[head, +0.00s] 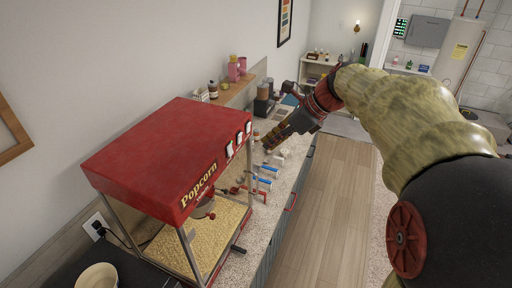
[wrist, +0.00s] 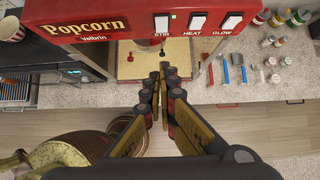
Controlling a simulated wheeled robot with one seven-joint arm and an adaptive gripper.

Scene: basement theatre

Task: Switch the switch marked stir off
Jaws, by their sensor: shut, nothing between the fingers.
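The red popcorn machine (head: 150,150) stands on the counter and also fills the top of the wrist view (wrist: 100,45). Its front has a row of three white rocker switches.
Blue- and red-handled utensils (head: 263,178) lie on the counter (wrist: 290,90) right of the machine. Bottles and jars (wrist: 283,17) stand farther along. A white bowl (head: 97,276) sits at the near left. The wooden floor (head: 325,200) in front of the counter is clear.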

